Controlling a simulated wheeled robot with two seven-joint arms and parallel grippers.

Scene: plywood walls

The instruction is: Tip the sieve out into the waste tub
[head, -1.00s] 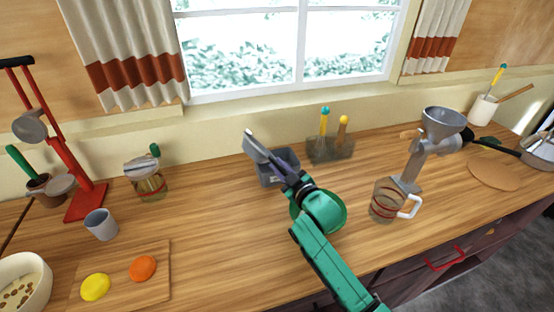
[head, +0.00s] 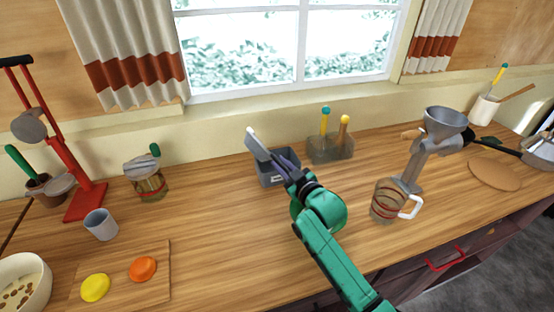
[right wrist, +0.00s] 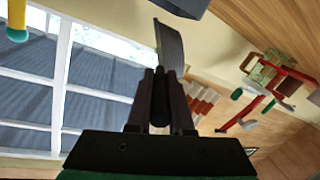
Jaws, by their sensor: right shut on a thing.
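The sieve (head: 257,144) is grey and seen nearly edge-on, tipped steeply on its side over the left back of the waste tub. My right gripper (head: 287,168) is shut on its handle; the handle is mostly hidden by the fingers. The sieve also shows in the right wrist view (right wrist: 170,46), beyond the closed fingers (right wrist: 160,75). The waste tub (head: 271,180) is a small grey open box on the counter, partly hidden behind my gripper. A corner of a grey thing, likely the tub, shows at the top of the wrist view. I cannot see the sieve's contents. My left gripper is out of view.
A clear holder (head: 340,150) with yellow- and blue-topped tools stands right of the tub. A glass mug (head: 385,203) and a grey grinder (head: 418,160) stand further right. A jar (head: 150,186), a grey cup (head: 101,224) and a red press (head: 87,202) stand left. The middle counter is clear.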

